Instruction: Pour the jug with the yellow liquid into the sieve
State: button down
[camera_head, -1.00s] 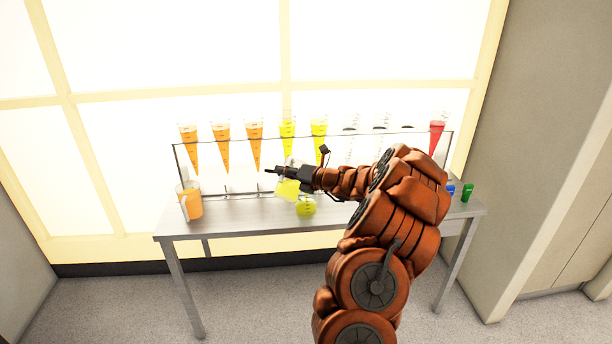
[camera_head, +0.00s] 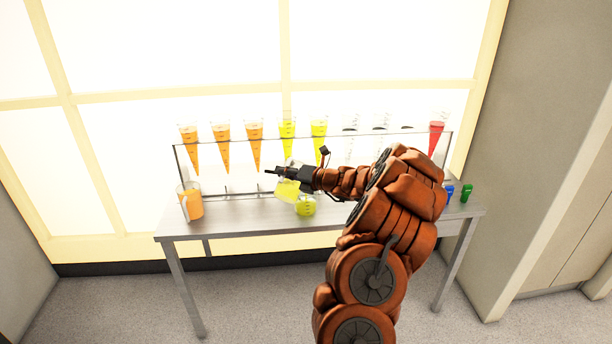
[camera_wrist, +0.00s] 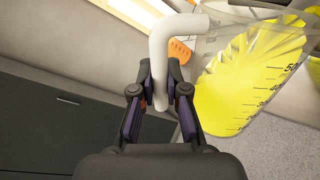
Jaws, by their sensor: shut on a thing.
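My gripper (camera_wrist: 160,105) is shut on the white handle (camera_wrist: 166,62) of a clear jug with yellow liquid (camera_wrist: 245,85). The jug is tilted, and its measuring marks show in the wrist view. In the head view the jug (camera_head: 287,190) hangs above the tabletop beside my gripper (camera_head: 276,171). A rounded vessel with yellow contents (camera_head: 306,206) stands on the table just below and right of the jug. I cannot make out a sieve clearly, nor whether liquid is flowing from the jug.
A jug with orange liquid (camera_head: 190,202) stands at the left end of the metal table (camera_head: 240,215). A clear rack (camera_head: 200,150) holds several cones of orange, yellow and red liquid behind. Blue (camera_head: 449,193) and green (camera_head: 467,193) cups stand at the right end.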

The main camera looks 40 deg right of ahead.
jog(key=shift+w+d+m+p, duration=0.1)
jog(key=shift+d+m+p, duration=0.15)
jog(key=shift+p, duration=0.9)
jog(key=shift+a+f+b, duration=0.1)
jog(key=shift+f+b, duration=0.1)
jog(key=shift+b, duration=0.45)
jog(key=b, duration=0.3)
jog(key=shift+a+f, duration=0.1)
jog(key=shift+a, duration=0.15)
jog(key=shift+s+a+n+b, duration=0.25)
jog(key=shift+a+n+b, duration=0.15)
jog(key=shift+n+b, duration=0.5)
jog(key=shift+s+a+f+n+t+b, duration=0.1)
jog(key=shift+a+f+n+t+b, duration=0.3)
jog(key=shift+b, duration=0.6)
jog(key=shift+d+r, duration=0.15)
jog(key=shift+r, duration=0.15)
jog(key=shift+h, duration=0.4)
jog(key=shift+s+f+n, duration=0.1)
jog(key=shift+f+n, duration=0.05)
jog(key=shift+n, duration=0.1)
